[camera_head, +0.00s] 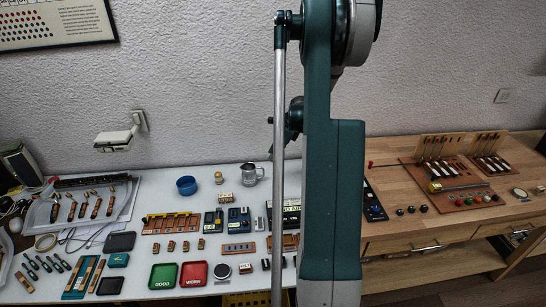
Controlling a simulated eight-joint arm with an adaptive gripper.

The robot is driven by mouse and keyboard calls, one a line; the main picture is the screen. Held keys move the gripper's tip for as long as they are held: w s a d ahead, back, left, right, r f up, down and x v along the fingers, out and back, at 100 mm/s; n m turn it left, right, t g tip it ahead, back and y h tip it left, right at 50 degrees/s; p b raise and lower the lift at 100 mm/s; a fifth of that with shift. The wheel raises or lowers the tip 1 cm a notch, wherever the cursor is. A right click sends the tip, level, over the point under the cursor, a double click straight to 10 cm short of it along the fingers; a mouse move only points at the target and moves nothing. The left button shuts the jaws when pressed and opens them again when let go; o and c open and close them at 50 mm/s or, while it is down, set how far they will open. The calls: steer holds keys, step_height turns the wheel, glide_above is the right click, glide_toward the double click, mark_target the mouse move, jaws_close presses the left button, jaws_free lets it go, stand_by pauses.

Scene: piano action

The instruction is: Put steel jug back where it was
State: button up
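The steel jug (251,174) stands upright near the back of the white table, towards its right part. It is small and silvery, and its handle points right. Nothing is seen touching it. My own arm, teal and grey, fills the middle of the head view just right of the jug. My gripper is not in view, so I cannot see whether it is open or what it holds.
A blue bowl (187,186) and a small brass piece (219,178) stand left of the jug. Green (163,276) and red (194,273) trays lie in front. A wooden bench (400,242) adjoins on the right. My arm hides part of the table.

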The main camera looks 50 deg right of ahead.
stand_by(0.8)
steer(key=a+r+n, duration=0.5)
steer(key=a+r, duration=0.1)
steer(key=a, duration=0.5)
steer(key=w+a+r+n+h, duration=0.1)
steer(key=a+r+n, duration=0.3)
steer(key=a+r, duration=0.55)
steer(key=a+r+n, duration=0.4)
steer(key=a+n, duration=0.1)
steer(key=a, duration=0.9)
steer(key=s+a+r+n+t, duration=0.15)
steer(key=s+a+n, duration=0.25)
steer(key=a, duration=0.4)
steer(key=s+a+r+n, duration=0.2)
steer(key=s+a+n, duration=0.2)
steer(key=a, duration=0.4)
steer(key=s+a+f+n+t, duration=0.1)
steer(key=s+a+n, duration=0.9)
steer(key=s+a, duration=0.2)
steer(key=shift+s+f, duration=0.25)
